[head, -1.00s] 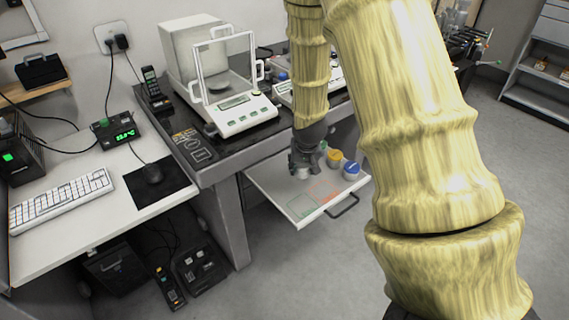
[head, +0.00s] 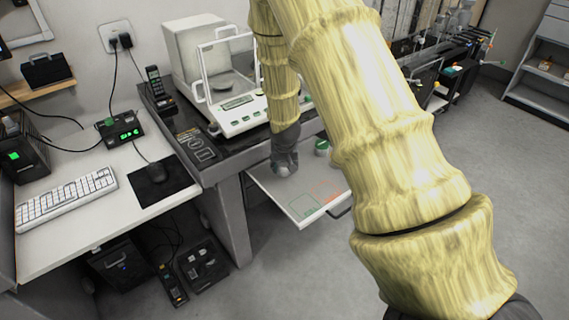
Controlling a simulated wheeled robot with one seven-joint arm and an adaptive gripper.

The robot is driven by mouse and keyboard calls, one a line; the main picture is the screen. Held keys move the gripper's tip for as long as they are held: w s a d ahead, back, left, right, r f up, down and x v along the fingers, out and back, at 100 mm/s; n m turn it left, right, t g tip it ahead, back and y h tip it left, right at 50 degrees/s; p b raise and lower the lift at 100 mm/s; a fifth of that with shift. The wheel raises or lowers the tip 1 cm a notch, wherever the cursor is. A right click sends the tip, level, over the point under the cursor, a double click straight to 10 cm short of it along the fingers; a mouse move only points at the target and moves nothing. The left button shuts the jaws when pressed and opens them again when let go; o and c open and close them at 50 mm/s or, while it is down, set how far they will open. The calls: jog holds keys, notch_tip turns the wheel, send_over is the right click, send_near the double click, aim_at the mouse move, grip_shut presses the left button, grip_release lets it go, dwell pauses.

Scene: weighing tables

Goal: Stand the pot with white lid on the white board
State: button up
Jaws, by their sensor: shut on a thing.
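My gripper (head: 285,168) points down at the back left of the white board (head: 279,188), close to the desk's front edge. Its fingers are shut on the pot with white lid. The pot is hidden by the gripper in this view, so I cannot tell whether it touches the board. The white board is a pulled-out shelf below the dark weighing table, with a green outline and a red outline marked on its front part.
A pot with a green lid (head: 322,147) stands at the back of the board, right of my gripper. A balance with a glass shield (head: 236,110) stands on the dark table (head: 205,172) above. My arm hides the board's right side. The board's front left is clear.

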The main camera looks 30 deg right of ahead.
jog(key=shift+f, duration=0.25)
jog(key=o, duration=1)
jog(key=shift+r, duration=0.15)
jog(key=shift+s+a+r, duration=0.1)
jog(key=shift+r, duration=0.4)
jog(key=v, duration=1.1)
jog(key=shift+s, duration=0.1)
